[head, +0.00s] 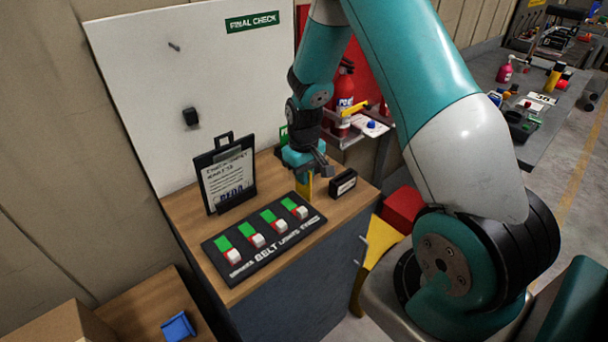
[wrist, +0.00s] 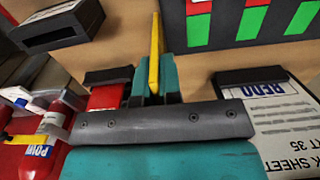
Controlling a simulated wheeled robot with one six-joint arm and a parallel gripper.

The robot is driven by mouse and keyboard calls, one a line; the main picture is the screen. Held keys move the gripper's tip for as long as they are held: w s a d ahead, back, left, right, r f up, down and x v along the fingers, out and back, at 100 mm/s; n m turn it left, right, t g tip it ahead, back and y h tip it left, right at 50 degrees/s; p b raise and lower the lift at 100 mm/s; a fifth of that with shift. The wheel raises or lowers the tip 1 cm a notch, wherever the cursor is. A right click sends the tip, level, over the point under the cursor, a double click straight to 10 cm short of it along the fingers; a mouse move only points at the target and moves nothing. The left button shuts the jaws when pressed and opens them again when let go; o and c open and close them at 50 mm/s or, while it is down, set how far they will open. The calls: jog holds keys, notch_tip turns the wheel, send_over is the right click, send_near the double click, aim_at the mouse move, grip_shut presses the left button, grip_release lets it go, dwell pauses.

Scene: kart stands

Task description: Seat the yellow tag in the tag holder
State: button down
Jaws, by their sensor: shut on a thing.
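The yellow tag (head: 306,187) is a thin upright piece under my gripper (head: 308,175), just behind the right end of the switch panel. In the wrist view the tag (wrist: 155,52) shows edge-on, pinched between the teal fingers of my gripper (wrist: 153,88). I cannot tell whether its lower end touches the bench. A small black block with a slot, which looks like the tag holder (head: 343,183), stands on the bench to the right of the tag. In the wrist view the holder (wrist: 58,27) is at upper left, apart from the tag.
The black switch panel (head: 262,254) with green and red switches lies in front of my gripper. A clipboard (head: 226,178) stands at left on the wooden bench (head: 185,218). A white board (head: 200,90) rises behind. A fire extinguisher (head: 345,88) is at the back right.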

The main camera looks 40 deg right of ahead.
jog(key=shift+f, duration=0.5)
jog(key=shift+f, duration=0.1)
jog(key=c, duration=1.3)
grip_release()
